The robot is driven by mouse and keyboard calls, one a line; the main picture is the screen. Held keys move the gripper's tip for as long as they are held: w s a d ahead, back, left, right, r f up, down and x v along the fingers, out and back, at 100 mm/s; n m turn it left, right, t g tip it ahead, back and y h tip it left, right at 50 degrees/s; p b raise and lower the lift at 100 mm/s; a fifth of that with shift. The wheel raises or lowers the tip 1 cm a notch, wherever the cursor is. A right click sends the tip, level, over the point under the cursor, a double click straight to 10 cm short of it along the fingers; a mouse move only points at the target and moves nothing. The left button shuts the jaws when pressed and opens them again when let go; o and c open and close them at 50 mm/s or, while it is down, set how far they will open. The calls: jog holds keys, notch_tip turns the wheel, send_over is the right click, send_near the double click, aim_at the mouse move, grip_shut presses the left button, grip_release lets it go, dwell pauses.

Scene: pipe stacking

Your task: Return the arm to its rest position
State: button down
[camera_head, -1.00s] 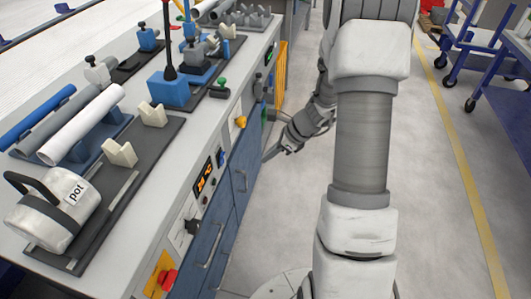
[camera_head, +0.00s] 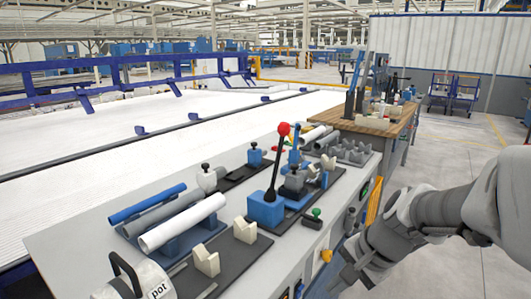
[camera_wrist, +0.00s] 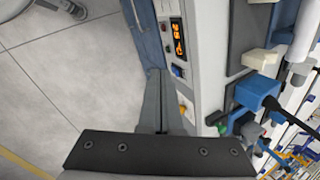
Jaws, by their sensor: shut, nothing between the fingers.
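My gripper (camera_wrist: 158,84) shows in the wrist view with its two grey fingers together and nothing between them. It is beside the front of the workbench (camera_head: 75,230), next to the control panel (camera_wrist: 178,45). In the head view, my arm is bent at the right, beside the bench, and I cannot make out the fingertips. No pipe is in my gripper. A blue pipe (camera_head: 148,203), a grey pipe (camera_head: 165,213) and a white pipe (camera_head: 182,222) lie side by side on a blue holder (camera_head: 195,240) on the bench.
Cream V-blocks (camera_head: 207,262), a white pot (camera_head: 140,283) and a blue lever unit (camera_head: 266,210) with a red knob stand on the bench. A wooden-topped table (camera_head: 375,122) is behind. Open floor (camera_wrist: 65,75) lies beside the bench.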

jog(key=s+r+n+t+h, duration=0.1)
jog(key=s+r+n+h, duration=0.1)
jog(key=s+r+n, duration=0.3)
jog(key=s+r+n+t+h, duration=0.1)
jog(key=s+r+n+h, duration=0.15)
jog(key=s+n, duration=0.45)
notch_tip(320, 180, up, 18)
jog(key=m+p, duration=0.1)
jog(key=p, duration=1.6)
jog(key=shift+s+d+f+y+p, duration=0.2)
jog(key=shift+y+p, duration=0.15)
jog(key=shift+p, duration=0.05)
jog(key=shift+a, duration=0.15)
